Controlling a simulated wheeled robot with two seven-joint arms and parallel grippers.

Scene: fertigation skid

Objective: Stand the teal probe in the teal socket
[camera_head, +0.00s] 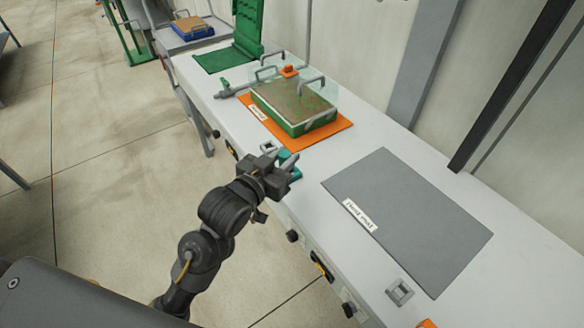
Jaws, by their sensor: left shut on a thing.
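My left gripper (284,170) is low over the front edge of the white bench, shut on the teal probe (287,157). Only a small teal part shows at the fingertips; the rest is hidden by the gripper. I cannot tell the probe's tilt, or whether it touches the bench. I cannot make out the teal socket as a separate thing; the gripper may hide it. My right gripper is not in view.
A green-edged tray (308,124) with wire handles stands on an orange mat (335,130) behind the gripper. A labelled grey mat (420,215) lies to the right. Small grey square fittings (399,291) sit along the front edge. A green stand (248,28) is farther back.

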